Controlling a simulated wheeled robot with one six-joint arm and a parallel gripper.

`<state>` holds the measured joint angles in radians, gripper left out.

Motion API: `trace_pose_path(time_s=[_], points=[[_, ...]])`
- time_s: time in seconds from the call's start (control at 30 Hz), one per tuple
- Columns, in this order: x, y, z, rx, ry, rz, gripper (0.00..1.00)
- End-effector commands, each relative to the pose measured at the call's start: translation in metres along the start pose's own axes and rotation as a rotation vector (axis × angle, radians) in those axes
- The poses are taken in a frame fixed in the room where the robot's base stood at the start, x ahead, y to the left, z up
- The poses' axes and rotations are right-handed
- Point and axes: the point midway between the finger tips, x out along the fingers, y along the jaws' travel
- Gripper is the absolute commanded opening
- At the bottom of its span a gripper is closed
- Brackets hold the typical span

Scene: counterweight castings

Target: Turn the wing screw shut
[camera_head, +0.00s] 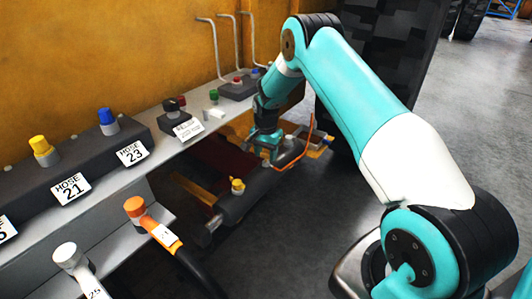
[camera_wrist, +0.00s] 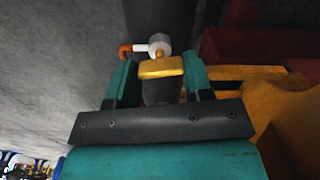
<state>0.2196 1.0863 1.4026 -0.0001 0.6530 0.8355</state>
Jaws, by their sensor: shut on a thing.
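In the wrist view the yellow wing screw (camera_wrist: 160,68) sits between the two teal fingers of my gripper (camera_wrist: 158,82). The fingers are shut on its yellow wing, one on each side. A dark part shows below the wing, and a pale round fitting with an orange end (camera_wrist: 158,44) lies just beyond it. In the head view my gripper (camera_head: 268,152) points down at the far end of a dark cylinder (camera_head: 250,190). The held wing screw is hidden there by my gripper. A yellow knob (camera_head: 237,186) stands on the nearer part of the cylinder.
A grey ledge (camera_head: 150,160) on the left carries labelled hose blocks with yellow, blue and red caps. An orange-ended hose (camera_head: 150,220) lies nearer. An orange cable (camera_head: 300,155) loops beside my gripper. A large tyre (camera_head: 375,70) stands behind.

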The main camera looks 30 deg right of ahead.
Motion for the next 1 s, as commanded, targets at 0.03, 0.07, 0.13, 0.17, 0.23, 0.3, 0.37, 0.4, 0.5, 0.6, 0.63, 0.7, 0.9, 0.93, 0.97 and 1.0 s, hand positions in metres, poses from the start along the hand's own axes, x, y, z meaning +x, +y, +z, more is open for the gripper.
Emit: trace_pose_path(time_s=[0.03, 0.07, 0.13, 0.17, 0.23, 0.3, 0.37, 0.4, 0.5, 0.6, 0.63, 0.7, 0.9, 0.93, 0.97, 1.0], points=[[-0.0007, -0.0002, -0.0003, 0.026, 0.001, 0.0, 0.23], [-0.0007, -0.0002, -0.0003, 0.041, 0.001, 0.0, 0.23], [-0.0007, -0.0002, -0.0003, 0.074, 0.001, 0.0, 0.23], [-0.0007, -0.0002, -0.0003, 0.087, 0.001, -0.001, 0.23], [-0.0007, -0.0002, -0.0003, 0.111, 0.001, -0.001, 0.23], [-0.0007, -0.0002, -0.0003, 0.129, 0.001, -0.001, 0.23], [-0.0007, -0.0002, -0.0003, 0.142, 0.001, -0.001, 0.23], [-0.0007, -0.0002, -0.0003, 0.148, 0.001, -0.001, 0.23], [-0.0007, -0.0003, -0.0003, 0.156, 0.001, -0.001, 0.23], [-0.0007, -0.0003, -0.0004, 0.159, 0.001, -0.001, 0.23], [-0.0007, -0.0003, -0.0004, 0.16, 0.001, -0.001, 0.23], [-0.0007, -0.0003, -0.0004, 0.16, 0.001, -0.001, 0.23], [-0.0007, -0.0003, -0.0004, 0.159, 0.001, -0.001, 0.51], [-0.0007, -0.0003, -0.0004, 0.159, 0.001, -0.001, 0.58], [-0.0007, -0.0003, -0.0004, 0.159, 0.001, -0.001, 0.65], [-0.0007, -0.0003, -0.0004, 0.159, 0.001, -0.001, 0.72]])
